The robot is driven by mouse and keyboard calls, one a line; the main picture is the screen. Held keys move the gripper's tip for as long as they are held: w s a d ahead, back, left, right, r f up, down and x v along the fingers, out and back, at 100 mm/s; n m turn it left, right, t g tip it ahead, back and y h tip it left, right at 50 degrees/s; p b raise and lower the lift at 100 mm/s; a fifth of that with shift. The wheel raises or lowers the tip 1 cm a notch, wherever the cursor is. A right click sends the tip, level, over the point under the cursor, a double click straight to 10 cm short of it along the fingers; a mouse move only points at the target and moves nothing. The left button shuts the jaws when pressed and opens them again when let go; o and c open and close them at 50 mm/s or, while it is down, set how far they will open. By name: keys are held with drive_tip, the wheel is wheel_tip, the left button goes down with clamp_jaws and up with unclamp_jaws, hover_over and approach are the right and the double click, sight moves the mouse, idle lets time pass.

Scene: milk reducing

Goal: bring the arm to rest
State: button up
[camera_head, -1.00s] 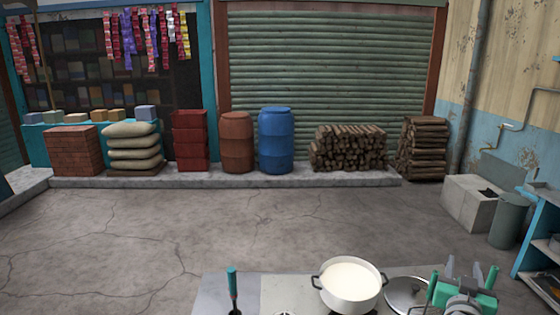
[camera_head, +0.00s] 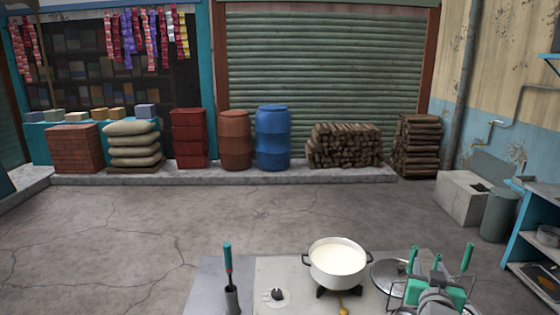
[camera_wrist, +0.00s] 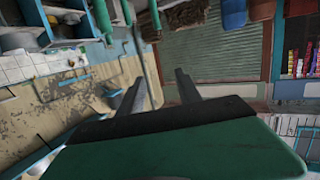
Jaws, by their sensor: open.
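My gripper (camera_head: 440,258) is at the lower right of the head view, with its green body above the right part of the cooking counter (camera_head: 215,275). In the wrist view its two dark fingers (camera_wrist: 158,84) stand apart, with nothing between them. The wrist picture is rotated, with the shutter and a tiled wall beyond the fingers. A white pot (camera_head: 310,268) of milk (camera_head: 338,257) stands on the burner, left of my gripper. A lid (camera_head: 385,272) lies on the counter right of the pot, partly hidden by my gripper.
A blue shelf (camera_head: 520,235) stands at the right. Barrels (camera_head: 273,140), sacks (camera_head: 132,145) and log stacks (camera_head: 343,146) line the far kerb. The floor (camera_head: 150,230) between is clear.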

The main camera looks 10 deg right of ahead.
drive_tip(key=w+a+f+n+g+y+b, duration=0.1)
drive_tip(key=w+a+f+n+y+b, duration=0.15)
drive_tip(key=a+f, duration=0.5)
drive_tip(key=w+a+f+n+g+y+b, duration=0.15)
drive_tip(key=a+f+y+b, duration=0.3)
drive_tip(key=a, duration=0.55)
drive_tip(key=s+a+f+n+g+y+b, duration=0.1)
drive_tip(key=s+a+f+g+b, duration=0.2)
drive_tip(key=s+a+f, duration=0.2)
drive_tip(key=s+a+f+n+g+y+b, duration=0.1)
drive_tip(key=s+a+f, duration=0.4)
drive_tip(key=a, duration=0.6)
drive_tip(key=shift+s+a+f+n+g+y+b, duration=0.25)
drive_tip(key=shift+f+n+g+b, duration=0.3)
drive_tip(key=shift+g+b, duration=0.55)
drive_tip(key=shift+r, duration=0.1)
